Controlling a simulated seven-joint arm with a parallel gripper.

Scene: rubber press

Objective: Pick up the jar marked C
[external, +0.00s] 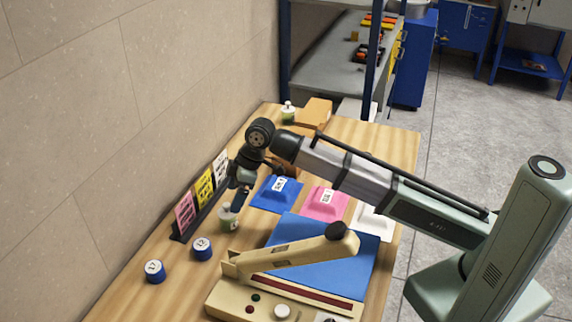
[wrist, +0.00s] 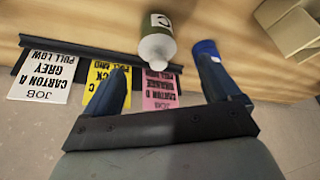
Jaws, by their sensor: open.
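In the external view a green and white jar (external: 229,222) stands on the wooden table right under my gripper (external: 236,205). In the wrist view my gripper (wrist: 163,65) is open, with the jar in line with the space between its fingertips. It does not look clamped; I cannot tell whether a finger touches it. Part of the jar is hidden by the gripper in the external view.
Two blue jars (external: 202,249) (external: 155,271) stand nearer the front. Another green jar (external: 288,112) is at the back. A rack of job cards (external: 203,190) stands by the wall. The cream press (external: 290,262) and blue, pink and white trays crowd the right side.

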